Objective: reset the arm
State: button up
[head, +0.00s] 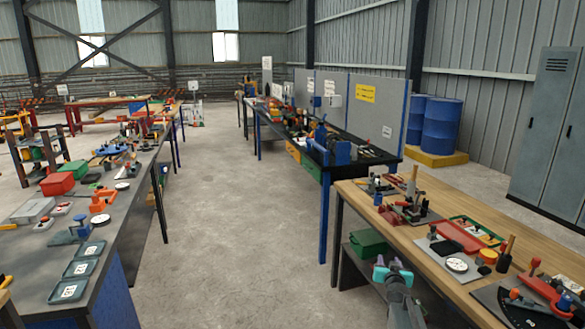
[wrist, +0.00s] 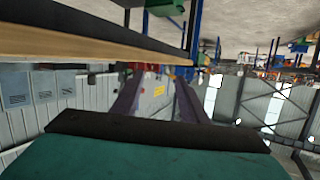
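My gripper (head: 393,271) is low in the head view, beside the left edge of the wooden workbench (head: 352,197), over the aisle side. In the wrist view, which looks upside down, the two fingers of my gripper (wrist: 157,80) are also apart. The far wall and a yellow sign (wrist: 159,90) show through the empty gap. The bench edge (wrist: 90,42) crosses the upper left of the wrist view. I cannot tell the exact distance from my gripper to the bench.
The wooden bench carries clamps, a red tray (head: 458,236) and a round gauge (head: 457,265). A green box (head: 368,243) sits below it, near my arm. A dark bench (head: 45,262) with several tools stands left. The concrete aisle (head: 230,200) between is clear.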

jog(key=s+a+f+n+g+y, duration=0.3)
jog(key=s+a+f+g+y, duration=0.35)
jog(key=s+a+f, duration=1.05)
jog(key=s+a+f+g+h, duration=0.15)
jog(key=s+g, duration=0.25)
jog(key=s, duration=0.6)
jog(key=s+a+f+g+h, duration=0.15)
jog(key=s+g, duration=0.35)
jog(key=s, duration=0.5)
jog(key=s+f+g, duration=0.2)
jog(key=s+f, duration=0.7)
jog(key=s, duration=0.3)
jog(key=s+f+g, duration=0.3)
jog(key=s+f, duration=0.6)
jog(key=s, duration=0.4)
jog(key=shift+s+d, duration=0.2)
jog(key=shift+s, duration=0.1)
jog(key=shift+d, duration=0.1)
